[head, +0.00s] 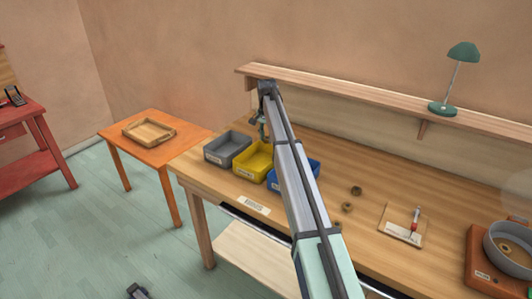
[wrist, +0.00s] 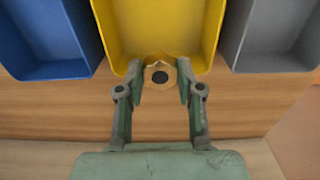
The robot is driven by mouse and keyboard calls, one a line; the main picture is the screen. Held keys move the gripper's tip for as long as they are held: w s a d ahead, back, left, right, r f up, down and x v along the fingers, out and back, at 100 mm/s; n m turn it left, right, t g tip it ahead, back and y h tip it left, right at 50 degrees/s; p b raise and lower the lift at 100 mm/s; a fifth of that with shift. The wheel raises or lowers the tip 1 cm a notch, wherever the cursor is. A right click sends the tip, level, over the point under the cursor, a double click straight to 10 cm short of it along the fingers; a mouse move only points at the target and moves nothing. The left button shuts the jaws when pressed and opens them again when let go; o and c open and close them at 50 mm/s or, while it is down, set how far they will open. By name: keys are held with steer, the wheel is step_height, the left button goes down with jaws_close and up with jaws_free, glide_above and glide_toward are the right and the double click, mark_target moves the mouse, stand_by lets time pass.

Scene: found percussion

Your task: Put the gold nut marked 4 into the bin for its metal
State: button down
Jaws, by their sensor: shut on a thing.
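My gripper (wrist: 159,82) is shut on a gold-coloured nut (wrist: 160,65) with a dark round hole; I cannot read a mark on it. In the wrist view the nut overlaps the near edge of the yellow bin (wrist: 110,30); its height above the bin is hard to tell. In the head view my gripper (head: 262,128) is above the back of the yellow bin (head: 240,171), which stands between the grey bin (head: 213,158) and the blue bin (head: 276,187). The nut is not distinguishable there. The bins' label text is unreadable.
A card with a red-handled tool (head: 415,222) and a grey pan (head: 512,262) are farther right. A shelf with a green lamp (head: 445,105) runs along the back.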

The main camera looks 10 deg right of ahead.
mark_target(267, 160)
steer(key=shift+f+p, duration=1.05)
steer(key=shift+f, duration=3.6)
steer(key=shift+f, duration=0.2)
steer(key=c, duration=0.7)
jaws_free()
steer(key=shift+c, duration=0.2)
step_height(267, 160, up, 12)
steer(key=b, duration=0.3)
steer(key=shift+r, duration=0.2)
